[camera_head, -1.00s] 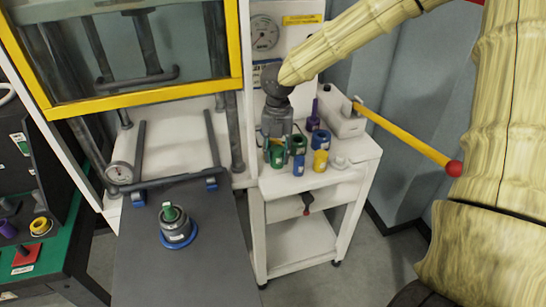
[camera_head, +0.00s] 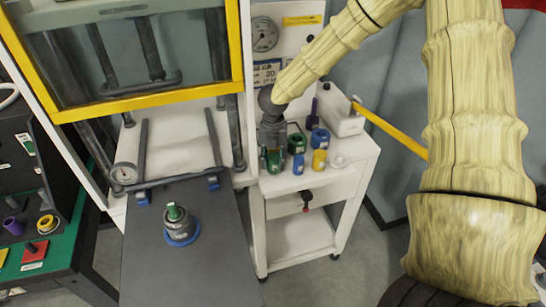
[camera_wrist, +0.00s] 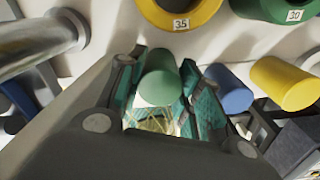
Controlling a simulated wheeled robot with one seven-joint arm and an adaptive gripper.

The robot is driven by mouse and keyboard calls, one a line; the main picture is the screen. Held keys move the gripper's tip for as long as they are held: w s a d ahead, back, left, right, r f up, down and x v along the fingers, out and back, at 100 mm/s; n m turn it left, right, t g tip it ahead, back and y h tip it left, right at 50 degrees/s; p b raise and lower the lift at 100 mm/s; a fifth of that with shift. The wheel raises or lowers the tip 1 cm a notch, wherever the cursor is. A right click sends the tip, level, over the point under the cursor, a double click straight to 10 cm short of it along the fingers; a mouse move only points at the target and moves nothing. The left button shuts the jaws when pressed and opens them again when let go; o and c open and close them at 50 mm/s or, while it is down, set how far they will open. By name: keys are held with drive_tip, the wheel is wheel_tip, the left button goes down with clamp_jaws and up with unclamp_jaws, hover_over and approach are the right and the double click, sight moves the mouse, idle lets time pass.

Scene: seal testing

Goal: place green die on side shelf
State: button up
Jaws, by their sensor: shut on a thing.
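My gripper (camera_head: 272,146) is over the left part of the white side shelf (camera_head: 348,152). In the wrist view its teal-padded fingers (camera_wrist: 160,98) are shut on a green cylinder, the green die (camera_wrist: 160,78). In the head view the green die (camera_head: 274,163) shows just below the gripper, at the shelf's left edge. I cannot tell whether its bottom touches the shelf top.
On the shelf stand a wider green ring (camera_head: 296,143), a small blue cylinder (camera_head: 298,165), a yellow one (camera_head: 319,161) and a blue ring (camera_head: 320,139). A yellow lever (camera_head: 390,131) sticks out right. A grey plate (camera_head: 150,262) lies left.

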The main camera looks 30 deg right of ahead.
sight(273, 156)
drive_tip(key=shift+w+f, duration=0.1)
drive_tip(key=shift+f, duration=0.15)
drive_tip(key=o, duration=1)
drive_tip(key=shift+c, duration=0.2)
wheel_tip(273, 156, up, 12)
drive_tip(key=b, duration=0.3)
drive_tip(key=shift+r, duration=0.2)
